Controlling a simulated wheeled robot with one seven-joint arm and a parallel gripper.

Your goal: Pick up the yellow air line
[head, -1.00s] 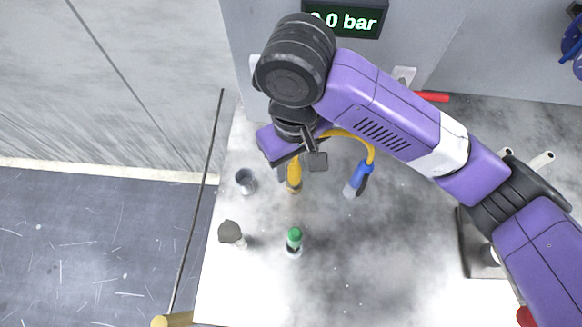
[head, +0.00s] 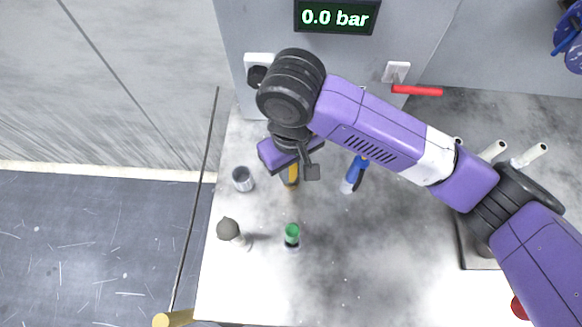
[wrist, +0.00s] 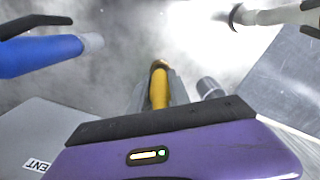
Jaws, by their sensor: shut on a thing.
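The yellow air line (head: 292,174) stands on the pale worktop in the head view, below my purple gripper (head: 290,180). Its upper part is hidden by the gripper and wrist. In the wrist view the yellow body (wrist: 159,90) shows between the grey fingers, with a brass-coloured end pointing away from the camera. My gripper is shut on the yellow air line, and the line's end is at or close to the worktop. I cannot tell whether it touches.
A blue tool with a pale tip (head: 353,178) stands right of my gripper. A wall panel with a red lever (head: 417,90) is behind.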

